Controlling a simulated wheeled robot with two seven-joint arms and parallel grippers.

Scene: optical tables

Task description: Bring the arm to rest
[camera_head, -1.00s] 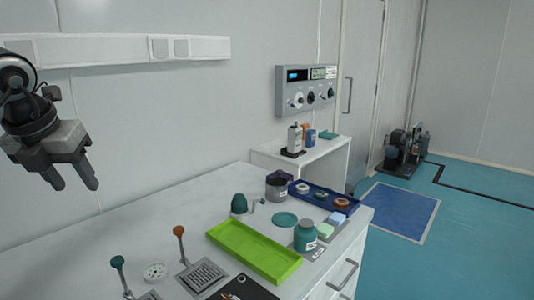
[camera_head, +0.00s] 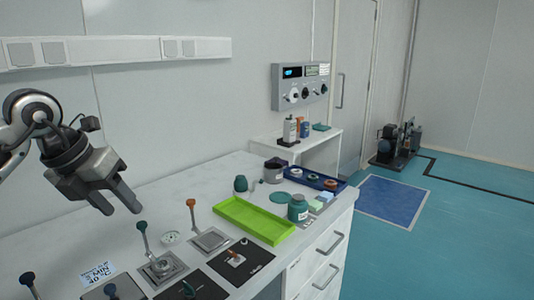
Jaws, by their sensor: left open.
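My left gripper (camera_head: 122,203) comes in from the left in the head view. Its two grey fingers are apart and empty, and point down and to the right. It hangs in the air over the left part of the white table (camera_head: 245,273), clear of the things on it. My right gripper does not show.
Below the gripper stand levers, one with a green knob (camera_head: 142,226) and one with an orange knob (camera_head: 191,203). A lime-green tray (camera_head: 253,238), a teal jar (camera_head: 298,208) and a dark blue tray (camera_head: 337,189) are farther right. A control box (camera_head: 300,86) hangs on the wall.

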